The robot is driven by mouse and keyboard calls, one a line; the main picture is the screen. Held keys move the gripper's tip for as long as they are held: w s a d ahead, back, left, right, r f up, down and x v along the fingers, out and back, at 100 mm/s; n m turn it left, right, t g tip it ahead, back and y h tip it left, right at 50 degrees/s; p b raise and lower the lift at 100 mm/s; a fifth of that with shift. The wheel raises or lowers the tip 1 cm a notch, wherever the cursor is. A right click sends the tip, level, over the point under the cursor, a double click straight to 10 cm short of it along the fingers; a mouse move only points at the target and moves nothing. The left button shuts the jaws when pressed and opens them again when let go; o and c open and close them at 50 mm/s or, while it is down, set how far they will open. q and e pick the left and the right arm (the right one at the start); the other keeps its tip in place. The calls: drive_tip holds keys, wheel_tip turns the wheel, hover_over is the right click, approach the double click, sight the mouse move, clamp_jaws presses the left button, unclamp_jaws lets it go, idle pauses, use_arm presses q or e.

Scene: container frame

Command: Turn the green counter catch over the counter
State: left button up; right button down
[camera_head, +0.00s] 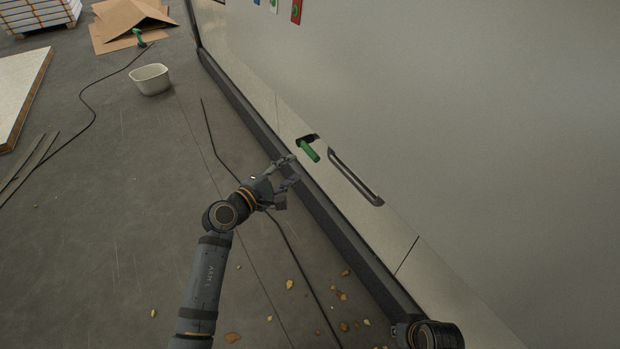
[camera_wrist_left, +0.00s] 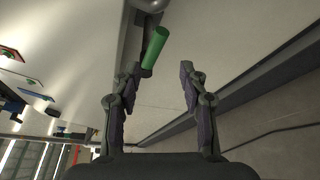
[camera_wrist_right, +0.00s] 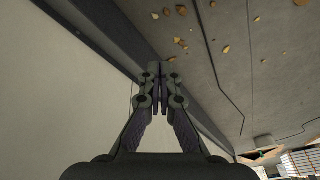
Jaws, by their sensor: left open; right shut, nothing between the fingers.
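The green counter catch (camera_head: 309,151) is a short green bar on a dark mount, set in the pale panel beside a long dark slot handle. It also shows in the left wrist view (camera_wrist_left: 154,47), ahead of and between the fingers, nearer the left finger. My left gripper (camera_head: 288,171) is open, just to the left of the catch and apart from it; the left wrist view (camera_wrist_left: 153,85) shows its gap empty. My right gripper (camera_wrist_right: 160,68) is shut and empty, low over the panel's foot and floor; in the head view only part of my right arm shows at the bottom edge.
The long dark slot handle (camera_head: 356,178) lies right of the catch. A dark rail (camera_head: 335,222) runs along the panel's foot. A white tub (camera_head: 150,79), cardboard (camera_head: 128,19) and a black cable (camera_head: 96,104) lie farther off. Dry leaves (camera_head: 342,296) are scattered on the floor.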

sight(307, 153)
use_arm(q)
drive_tip(key=w+d+m+b, duration=0.1)
drive_tip(key=w, duration=0.1)
drive_tip(key=w+d+m, duration=0.1)
drive_tip(key=w+m, duration=0.1)
drive_tip(key=w, duration=0.1)
drive_tip(key=w+d+m+y+b, duration=0.1)
drive_tip(key=w+d, duration=0.1)
drive_tip(key=shift+w+f+b, duration=0.25)
drive_tip(key=shift+w+b, duration=0.1)
drive_tip(key=shift+w, duration=0.05)
drive_tip(key=shift+w+d, duration=0.3)
drive_tip(key=shift+w, duration=0.25)
use_arm(e)
drive_tip(key=shift+w+a+f+t+y, duration=0.15)
drive_tip(key=shift+w+a+t, duration=0.05)
drive_tip(key=shift+a+t, duration=0.2)
drive_tip(key=shift+w+a+f+t+y, duration=0.1)
drive_tip(key=shift+w+a+t+y, duration=0.05)
drive_tip(key=shift+a+t, duration=0.2)
use_arm(q)
clamp_jaws()
